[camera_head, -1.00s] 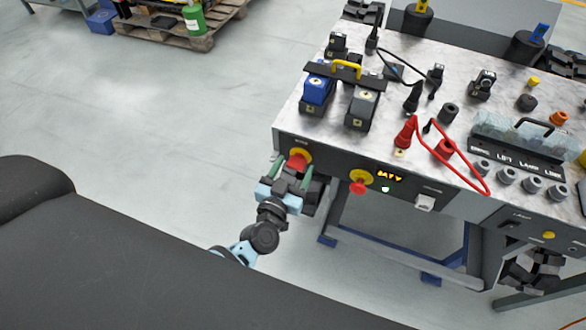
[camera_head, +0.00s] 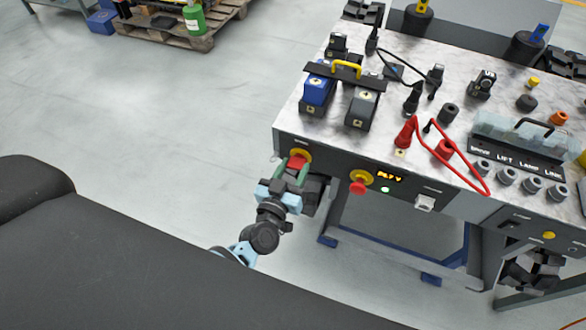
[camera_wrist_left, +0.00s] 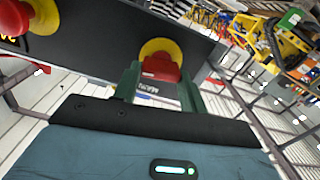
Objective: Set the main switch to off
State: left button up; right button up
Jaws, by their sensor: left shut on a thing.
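The main switch (camera_head: 298,160) is a red handle on a round yellow plate, at the left end of the bench's dark front panel. In the left wrist view its red handle (camera_wrist_left: 160,68) stands between the two green fingers. My left gripper (camera_head: 292,172) is shut on that red handle, coming from the front. The left gripper (camera_wrist_left: 160,82) also shows in the wrist view. The handle is partly hidden by the fingers in the head view. A label under the switch is only partly visible in the wrist view. My right gripper is not in view.
A second red knob on a yellow plate (camera_head: 359,183) sits to the right on the panel, beside a small lit display (camera_head: 389,177). The bench top (camera_head: 300,115) carries batteries, cables and several sockets. The floor left of the bench is clear.

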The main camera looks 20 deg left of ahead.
pick_arm(q)
jog(key=n, duration=0.4)
jog(key=shift+a+f, duration=0.1)
jog(key=n, duration=0.4)
jog(key=shift+b, duration=0.4)
jog(key=n+b, duration=0.1)
jog(key=n, duration=0.3)
jog(key=shift+a+f, duration=0.1)
jog(key=shift+f, duration=0.05)
jog(key=shift+n+b, duration=0.35)
jog(key=shift+n, duration=1.55)
jog(key=o, duration=1)
